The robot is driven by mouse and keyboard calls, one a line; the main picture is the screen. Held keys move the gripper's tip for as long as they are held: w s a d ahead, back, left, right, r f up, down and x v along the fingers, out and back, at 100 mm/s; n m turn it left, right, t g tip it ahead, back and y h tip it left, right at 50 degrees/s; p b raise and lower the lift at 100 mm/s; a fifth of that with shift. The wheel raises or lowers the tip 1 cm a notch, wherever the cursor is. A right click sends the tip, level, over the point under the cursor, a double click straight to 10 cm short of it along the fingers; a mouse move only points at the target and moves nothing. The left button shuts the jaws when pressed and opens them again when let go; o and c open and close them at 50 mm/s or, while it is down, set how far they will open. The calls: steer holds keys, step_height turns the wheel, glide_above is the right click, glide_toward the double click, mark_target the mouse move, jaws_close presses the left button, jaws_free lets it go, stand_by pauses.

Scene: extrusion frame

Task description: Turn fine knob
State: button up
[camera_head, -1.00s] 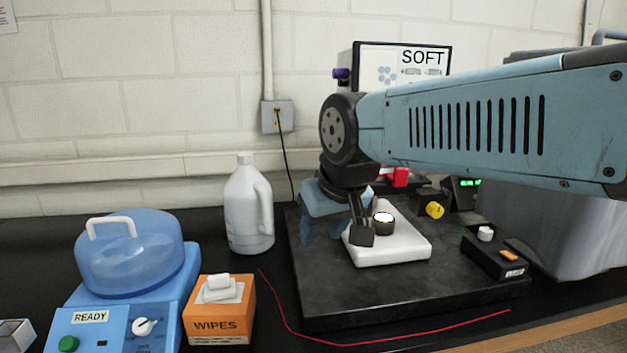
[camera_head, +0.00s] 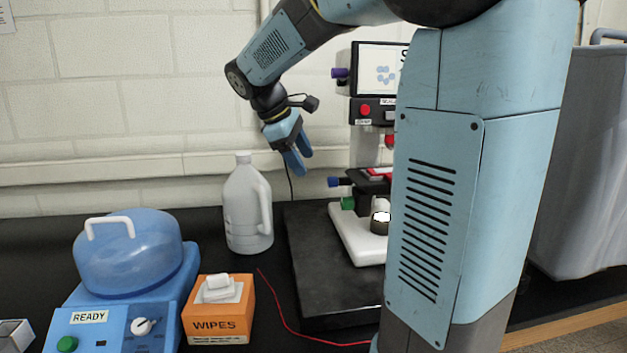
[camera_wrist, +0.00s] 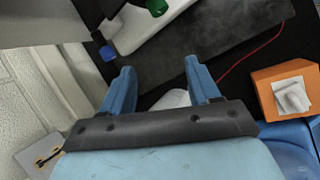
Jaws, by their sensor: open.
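The microscope-like instrument stands on a dark slab. A green knob (camera_head: 347,203) and a blue knob (camera_head: 338,182) stick out of its left side, near the white base (camera_head: 350,236). A purple knob (camera_head: 340,73) sits higher, beside the screen. I cannot tell which is the fine knob. My gripper (camera_head: 299,160) is open and empty, in the air above and left of the lower knobs, apart from them. In the wrist view my gripper (camera_wrist: 160,66) points down, with the green knob (camera_wrist: 157,6) and blue knob (camera_wrist: 107,52) beyond its fingers. My arm hides the instrument's right side.
A white jug (camera_head: 247,208) stands left of the slab (camera_head: 315,290), below my gripper. An orange wipes box (camera_head: 217,312) and a blue machine with a clear dome (camera_head: 130,255) are further left. A red wire (camera_head: 290,325) lies in front. The wall is close behind.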

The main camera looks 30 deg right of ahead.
mark_target(328, 178)
steer(key=w+d+f+n+g+h, duration=0.1)
steer(key=w+d+n+h, duration=0.15)
steer(key=w, duration=0.55)
steer(key=w+d+f+n+g+h, duration=0.1)
steer(key=w+d+f+n, duration=0.15)
steer(key=w, duration=0.55)
steer(key=shift+y, duration=0.25)
steer(key=x, duration=0.8)
steer(key=s+x, duration=0.1)
steer(key=x, duration=0.4)
steer(key=shift+d+r, duration=0.25)
steer(key=c, duration=1)
